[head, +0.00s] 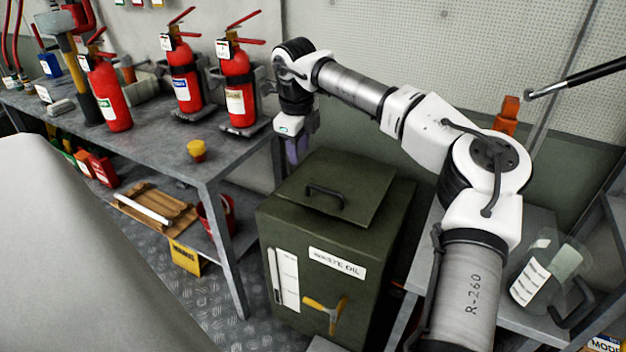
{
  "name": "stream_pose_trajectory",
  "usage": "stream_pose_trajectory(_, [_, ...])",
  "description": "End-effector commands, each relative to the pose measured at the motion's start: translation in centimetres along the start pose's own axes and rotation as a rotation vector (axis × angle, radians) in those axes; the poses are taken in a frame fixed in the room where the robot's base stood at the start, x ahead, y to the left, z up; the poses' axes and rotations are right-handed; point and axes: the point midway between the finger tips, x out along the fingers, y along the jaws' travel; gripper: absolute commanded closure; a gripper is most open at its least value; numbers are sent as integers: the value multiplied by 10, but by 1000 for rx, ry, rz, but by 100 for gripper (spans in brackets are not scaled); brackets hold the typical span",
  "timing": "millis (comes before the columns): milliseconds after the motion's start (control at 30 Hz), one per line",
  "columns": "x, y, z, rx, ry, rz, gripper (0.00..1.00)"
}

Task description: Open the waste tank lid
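The waste oil tank (381,279) is a dark green box on the floor, labelled "WASTE OIL" on its front. Its lid (359,196) lies flat on top and looks closed, with a dark bar handle (325,195) near its front left. A yellow-handled tap (326,306) and a white gauge (285,280) are on the front face. My gripper (297,152) points down beyond the back left of the lid, apart from the handle. Its fingers are small and dark against the background, so I cannot tell whether they are open or shut.
A lower table (539,226) on the right holds a clear jug (548,272). The wall stands close behind the tank.

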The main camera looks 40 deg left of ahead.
Motion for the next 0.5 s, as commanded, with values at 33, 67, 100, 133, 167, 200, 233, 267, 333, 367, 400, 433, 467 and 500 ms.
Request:
stream_pose_trajectory(33, [-6, -11, -12, 18, 37, -28, 66])
stream_pose_trajectory(67, [-7, -16, -17, 25, 52, -39, 66])
stream_pose_trajectory(100, [-8, -20, -22, 32, 67, -49, 66])
stream_pose_trajectory(133, [-8, -22, -24, 35, 75, -53, 66])
stream_pose_trajectory(167, [-6, -24, -26, 37, 80, -55, 66])
stream_pose_trajectory(200, [-3, -24, -27, 38, 83, -57, 66])
stream_pose_trajectory(233, [1, -25, -28, 38, 83, -56, 66])
stream_pose_trajectory(267, [5, -24, -28, 37, 82, -55, 66])
stream_pose_trajectory(333, [17, -24, -28, 36, 80, -53, 66])
stream_pose_trajectory(367, [23, -24, -28, 36, 80, -52, 66])
stream_pose_trajectory(400, [31, -25, -29, 36, 80, -52, 66])
stream_pose_trajectory(433, [38, -25, -29, 36, 80, -52, 66])
stream_pose_trajectory(467, [44, -25, -30, 35, 79, -51, 66])
stream_pose_trajectory(500, [53, -26, -30, 35, 78, -52, 66])
